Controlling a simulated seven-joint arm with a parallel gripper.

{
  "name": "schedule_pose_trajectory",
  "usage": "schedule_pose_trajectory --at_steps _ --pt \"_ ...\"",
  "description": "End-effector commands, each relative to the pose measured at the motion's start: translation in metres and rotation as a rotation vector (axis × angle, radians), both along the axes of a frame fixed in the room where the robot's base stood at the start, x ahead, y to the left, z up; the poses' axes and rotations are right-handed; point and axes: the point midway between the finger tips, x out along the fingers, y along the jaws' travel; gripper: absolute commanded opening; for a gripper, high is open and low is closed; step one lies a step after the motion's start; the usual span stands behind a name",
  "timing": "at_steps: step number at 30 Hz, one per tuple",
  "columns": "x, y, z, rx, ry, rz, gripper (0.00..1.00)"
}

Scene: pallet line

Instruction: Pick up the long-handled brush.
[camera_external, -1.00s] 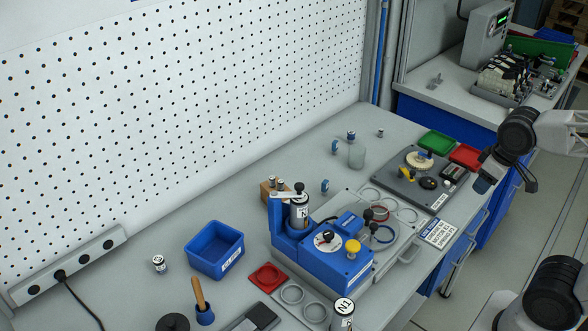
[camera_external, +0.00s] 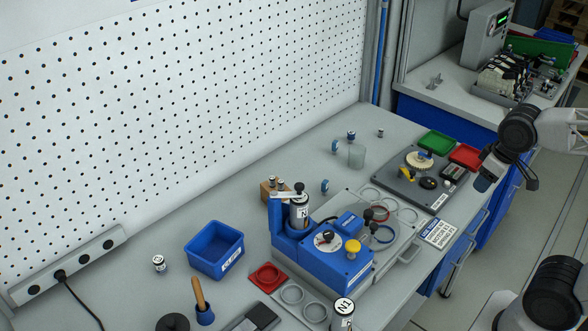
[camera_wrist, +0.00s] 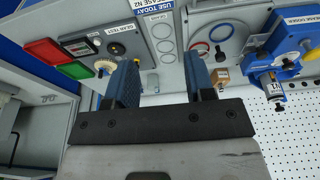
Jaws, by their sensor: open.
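The brush is not visible in the wrist view.
A blue bin (camera_external: 215,250) and a red tray (camera_external: 267,278) lie near the brush. A blue machine (camera_external: 335,262) stands mid-bench, between my gripper and the brush. A grey board (camera_external: 418,190) with green and red trays is near my gripper. A pegboard wall backs the bench.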

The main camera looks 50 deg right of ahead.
Motion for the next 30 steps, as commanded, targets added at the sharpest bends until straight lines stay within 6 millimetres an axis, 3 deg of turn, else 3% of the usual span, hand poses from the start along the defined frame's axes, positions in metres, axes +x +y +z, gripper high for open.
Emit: schedule_pose_trajectory --at_steps 11,17,23,30 --pt "0.000 0.000 0.045 0.000 -0.002 0.000 0.49" --pt "0.017 0.002 0.046 -0.012 -0.033 0.010 0.49" --pt "0.039 0.006 0.050 -0.028 -0.079 0.023 0.49" --pt "0.092 0.020 0.059 -0.055 -0.188 0.063 0.49"
